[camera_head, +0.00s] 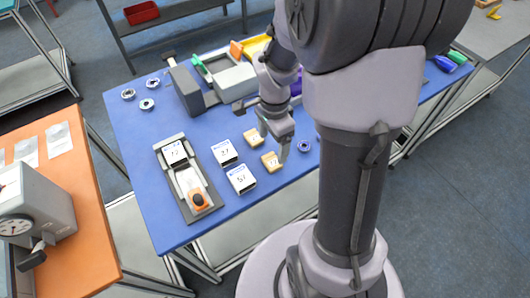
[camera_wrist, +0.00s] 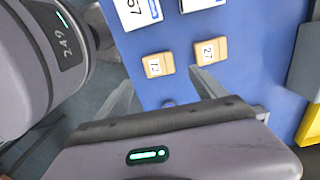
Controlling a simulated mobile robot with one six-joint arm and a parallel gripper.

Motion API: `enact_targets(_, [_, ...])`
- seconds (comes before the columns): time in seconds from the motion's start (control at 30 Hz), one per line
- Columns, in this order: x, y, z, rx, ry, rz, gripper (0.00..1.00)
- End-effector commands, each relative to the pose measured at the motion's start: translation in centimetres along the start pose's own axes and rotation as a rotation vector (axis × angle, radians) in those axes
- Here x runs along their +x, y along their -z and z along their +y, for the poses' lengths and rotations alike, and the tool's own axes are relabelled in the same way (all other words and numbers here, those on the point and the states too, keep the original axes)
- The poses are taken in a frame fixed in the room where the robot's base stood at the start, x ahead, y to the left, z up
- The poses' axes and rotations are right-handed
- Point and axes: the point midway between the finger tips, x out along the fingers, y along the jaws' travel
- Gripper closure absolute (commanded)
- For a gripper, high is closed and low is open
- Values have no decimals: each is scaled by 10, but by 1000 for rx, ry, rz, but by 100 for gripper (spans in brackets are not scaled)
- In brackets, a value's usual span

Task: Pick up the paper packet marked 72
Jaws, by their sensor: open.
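Two small tan packets lie on the blue table (camera_head: 140,200). The nearer packet (camera_head: 271,161), lower left of the other in the wrist view (camera_wrist: 158,66), has a label that looks like 72, though its first digit is hard to read. The other packet (camera_head: 253,138) reads 27 in the wrist view (camera_wrist: 210,51). My gripper (camera_head: 279,148) is above the table by the packets, fingers apart and empty. In the wrist view its fingers (camera_wrist: 163,92) spread below the packets, touching neither.
White boxes marked 27 (camera_head: 224,152) and 57 (camera_head: 241,178) stand left of the packets. A white box that looks marked 72 (camera_head: 175,154) sits on a grey stand with an orange-and-black device (camera_head: 199,200). A small ring-shaped item (camera_head: 304,146) lies to the right.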

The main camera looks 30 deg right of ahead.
Motion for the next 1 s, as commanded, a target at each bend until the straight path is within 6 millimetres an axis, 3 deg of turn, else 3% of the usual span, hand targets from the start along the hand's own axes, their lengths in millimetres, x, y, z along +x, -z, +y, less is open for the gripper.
enact_targets(0.03, [13, 0, 0, -1, -1, 0, 20])
enact_targets(0.17, [26, 0, 0, -1, 1, 0, 20])
enact_targets(0.4, [72, -1, 2, -2, -1, 0, 20])
enact_targets(0.67, [75, -1, 1, -1, 2, 0, 20])
enact_targets(0.77, [74, -1, 1, -2, 2, 0, 36])
enact_targets(1.0, [74, -1, 1, -2, 2, 0, 83])
